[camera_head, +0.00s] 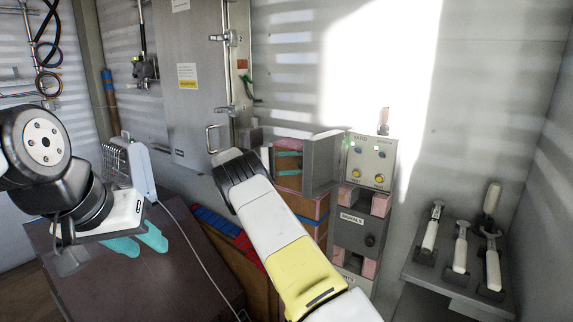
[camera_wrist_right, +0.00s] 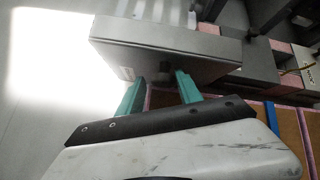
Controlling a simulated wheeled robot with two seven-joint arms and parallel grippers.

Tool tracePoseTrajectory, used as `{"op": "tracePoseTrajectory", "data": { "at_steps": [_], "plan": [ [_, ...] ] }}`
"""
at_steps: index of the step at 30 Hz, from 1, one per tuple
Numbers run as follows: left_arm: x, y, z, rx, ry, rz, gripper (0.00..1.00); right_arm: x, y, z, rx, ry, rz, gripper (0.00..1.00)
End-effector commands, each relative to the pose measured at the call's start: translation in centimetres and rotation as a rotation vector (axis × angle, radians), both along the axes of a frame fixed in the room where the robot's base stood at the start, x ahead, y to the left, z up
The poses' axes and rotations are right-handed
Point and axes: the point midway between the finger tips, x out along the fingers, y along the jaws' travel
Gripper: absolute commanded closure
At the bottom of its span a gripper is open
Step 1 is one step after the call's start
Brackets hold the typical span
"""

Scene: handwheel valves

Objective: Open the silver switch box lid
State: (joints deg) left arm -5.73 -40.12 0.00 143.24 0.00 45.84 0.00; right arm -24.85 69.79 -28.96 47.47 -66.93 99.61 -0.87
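The silver switch box (camera_head: 370,160) stands right of centre in the head view, its face with yellow and blue buttons and a green light exposed. Its grey lid (camera_head: 322,162) stands out to the left of that face, swung open. In the right wrist view the lid (camera_wrist_right: 190,48) fills the upper middle. My right gripper (camera_head: 289,163) is left of the lid. Its two teal fingers (camera_wrist_right: 160,84) are apart, tips at the lid's edge around a small dark tab; contact is unclear. My left gripper (camera_head: 137,242) hangs at left, its teal fingers apart and empty.
A grey box (camera_head: 352,232) with pink foam blocks sits under the switch box. A shelf (camera_head: 455,262) with several white-handled tools is at right. A tall grey cabinet (camera_head: 188,75) stands behind. A dark brown surface (camera_head: 130,285) lies below my left gripper.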

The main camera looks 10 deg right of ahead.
Motion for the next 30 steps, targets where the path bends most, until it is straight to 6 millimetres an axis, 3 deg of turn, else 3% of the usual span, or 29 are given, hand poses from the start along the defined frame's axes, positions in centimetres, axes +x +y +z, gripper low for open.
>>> {"op": "tracePoseTrajectory", "data": {
  "at_steps": [12,22,30],
  "plan": [
    [0.0,0.0,0.0,0.0,0.0,0.0,0.64,0.1,0.4,-0.2,0.001,0.002,0.002,0.61],
    [0.0,0.0,0.0,0.0,0.0,0.0,0.64,0.5,5.5,-0.2,0.0,0.0,0.003,0.61],
    [0.0,0.0,0.0,0.0,0.0,0.0,0.64,0.6,7.5,-0.2,0.0,0.001,0.001,0.61]
  ]
}}
